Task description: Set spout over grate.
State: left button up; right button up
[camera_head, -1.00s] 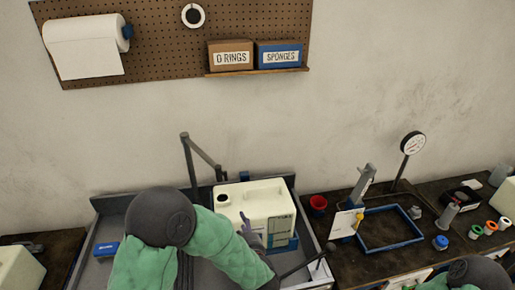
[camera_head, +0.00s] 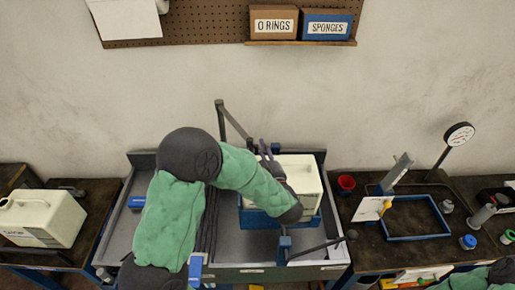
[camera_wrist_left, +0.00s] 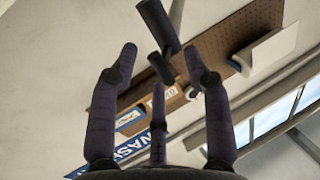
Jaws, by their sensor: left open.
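The spout (camera_head: 237,124) is a dark pipe at the back of the grey sink, with an upright post and an arm slanting toward the right front, ending near the white tank. My left gripper (camera_head: 265,149) is open beside the spout's end, above the tank's back left part. In the left wrist view the gripper's (camera_wrist_left: 160,75) fingers are spread, with the dark spout (camera_wrist_left: 157,25) beyond and between them; contact cannot be told. No grate can be made out clearly; my left arm covers much of the sink. My right gripper is out of view.
The white tank (camera_head: 302,174) sits on a blue support in the sink (camera_head: 240,245). Another white tank (camera_head: 42,218) stands on the left bench. The right bench holds a red cup (camera_head: 346,183), a blue frame (camera_head: 449,226) and a gauge (camera_head: 459,134).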

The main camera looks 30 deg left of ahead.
pick_arm(q)
jog(key=shift+x, duration=0.8)
grip_shut()
jog(key=shift+s, duration=0.1)
